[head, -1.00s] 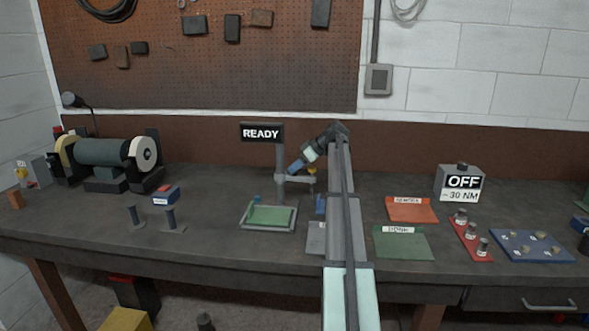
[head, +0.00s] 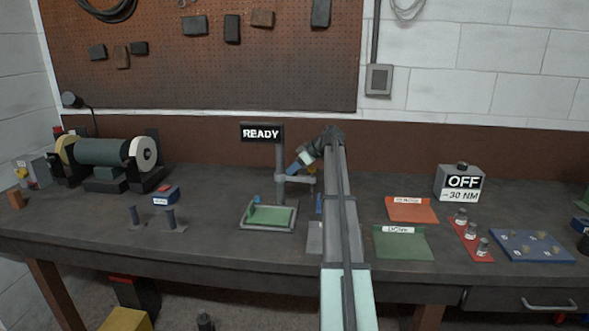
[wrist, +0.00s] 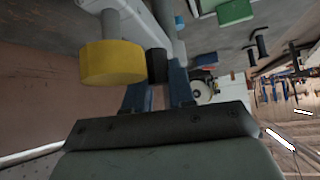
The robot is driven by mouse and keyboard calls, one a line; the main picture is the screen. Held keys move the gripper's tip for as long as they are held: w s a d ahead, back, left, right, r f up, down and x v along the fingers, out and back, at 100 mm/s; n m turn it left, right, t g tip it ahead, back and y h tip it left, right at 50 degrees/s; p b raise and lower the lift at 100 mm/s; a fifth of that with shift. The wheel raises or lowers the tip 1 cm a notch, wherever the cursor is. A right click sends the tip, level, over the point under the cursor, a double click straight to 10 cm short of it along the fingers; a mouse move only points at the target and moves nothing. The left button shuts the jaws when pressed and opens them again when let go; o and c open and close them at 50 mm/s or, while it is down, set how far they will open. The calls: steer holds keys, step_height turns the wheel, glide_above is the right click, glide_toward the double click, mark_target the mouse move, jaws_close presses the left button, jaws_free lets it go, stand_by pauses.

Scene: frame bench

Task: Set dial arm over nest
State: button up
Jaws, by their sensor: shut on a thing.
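The dial arm (head: 297,179) is a grey bar on the upright post under the READY sign, pointing right. A yellow round part (wrist: 112,63) on it fills the upper left of the wrist view. My gripper (head: 291,169) is at the dial arm beside the post. In the wrist view its blue fingers stand on both sides of a black grip (wrist: 157,66) on the bar, and they are shut on it. The nest appears to be the framed tray (head: 246,226) with a green block (head: 270,215), below and in front of the arm; its label cannot be read.
A grinder (head: 103,152) stands at the left, with two short pegs in front of it. An orange mat (head: 411,211) and a green mat (head: 402,245) lie to the right of my arm. A grey box reading OFF (head: 460,184) stands further right.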

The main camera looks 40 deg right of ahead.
mark_target(281, 176)
jaws_close()
steer(key=shift+s+a, duration=0.1)
steer(key=shift+a, duration=0.05)
steer(key=m+h, duration=0.1)
steer(key=s+a+m+h, duration=0.1)
steer(key=shift+a+m+t, duration=0.15)
steer(key=shift+m+t, duration=0.25)
steer(key=a+m+h, duration=0.1)
steer(key=m, duration=0.1)
steer(key=a+m+h, duration=0.1)
steer(key=m+h, duration=0.1)
steer(key=shift+s, duration=0.1)
steer(key=m+h, duration=0.1)
steer(key=a+m+h, duration=0.1)
steer(key=m, duration=0.1)
steer(key=a+m+g+h, duration=0.1)
steer(key=shift+w+m+h, duration=0.25)
steer(key=shift+m+h, duration=0.15)
steer(key=shift+w+a+r+m+g+h, duration=0.1)
steer(key=shift+w+a+m+g+h, duration=0.3)
steer(key=shift+m, duration=0.45)
steer(key=shift+w+a+f+m+g+h, duration=0.1)
steer(key=shift+a+m+g+h, duration=0.1)
steer(key=shift+m+g+h, duration=0.55)
steer(key=shift+w+a+r+m+g+h, duration=0.1)
steer(key=shift+w+a+m+g+h, duration=0.15)
steer(key=shift+m, duration=0.75)
steer(key=shift+a, duration=0.1)
